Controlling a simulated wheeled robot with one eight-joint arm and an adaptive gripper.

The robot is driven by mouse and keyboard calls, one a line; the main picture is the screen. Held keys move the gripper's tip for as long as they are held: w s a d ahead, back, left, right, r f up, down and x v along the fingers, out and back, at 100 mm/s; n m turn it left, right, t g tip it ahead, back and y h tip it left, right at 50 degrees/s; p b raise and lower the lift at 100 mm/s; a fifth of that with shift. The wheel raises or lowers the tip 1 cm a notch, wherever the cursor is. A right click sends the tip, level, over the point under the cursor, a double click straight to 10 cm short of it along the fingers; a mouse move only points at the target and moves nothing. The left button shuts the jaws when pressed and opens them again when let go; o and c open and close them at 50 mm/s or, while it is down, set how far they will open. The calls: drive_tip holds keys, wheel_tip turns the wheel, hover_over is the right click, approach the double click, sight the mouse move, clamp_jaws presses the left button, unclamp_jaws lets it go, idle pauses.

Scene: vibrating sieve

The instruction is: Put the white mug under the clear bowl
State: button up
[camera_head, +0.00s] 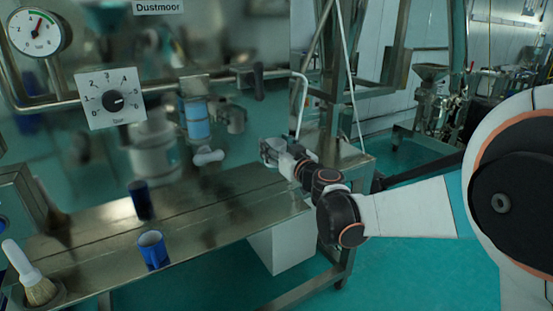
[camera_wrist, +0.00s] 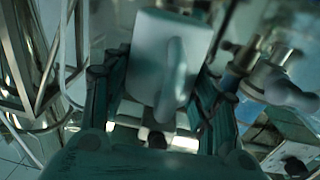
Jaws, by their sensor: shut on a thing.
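My gripper (camera_head: 273,151) is raised above the right end of the steel bench in the head view. In the wrist view my gripper (camera_wrist: 163,88) is shut on the white mug (camera_wrist: 150,45), with one finger on each side. The mug's handle faces the wrist camera. In the head view the mug is small and mostly merges with the gripper. I cannot make out the clear bowl for sure in either view.
A blue mug (camera_head: 153,251) and a white-handled brush (camera_head: 33,277) stand on the steel bench (camera_head: 225,222); the back panel seems to mirror them. A blue cylinder (camera_head: 198,121) and a white lever (camera_head: 208,157) are left of my gripper. The bench's middle is clear.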

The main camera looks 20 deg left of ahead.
drive_tip(key=shift+r, duration=0.6)
drive_tip(key=shift+w+d+f, duration=0.1)
drive_tip(key=shift+w+d, duration=0.05)
drive_tip(key=shift+d, duration=0.2)
drive_tip(key=w+d+f+m+t+h, duration=0.2)
drive_tip(key=d+f+h, duration=0.1)
drive_tip(key=d, duration=0.8)
drive_tip(key=w+d+f+m+t+h, duration=0.2)
drive_tip(key=d+f+h, duration=0.15)
drive_tip(key=d, duration=0.65)
drive_tip(key=s+d+f+m+h, duration=0.1)
drive_tip(key=d+h, duration=0.1)
drive_tip(key=d, duration=0.5)
drive_tip(key=s+d+f+m+t+h, duration=0.1)
drive_tip(key=d+f+m+h, duration=0.1)
drive_tip(key=d, duration=0.6)
drive_tip(key=s+d+f+m+h, duration=0.1)
drive_tip(key=d+m+h, duration=0.1)
drive_tip(key=d, duration=0.6)
drive_tip(key=shift+s+f, duration=0.3)
drive_tip(key=shift+h, duration=0.25)
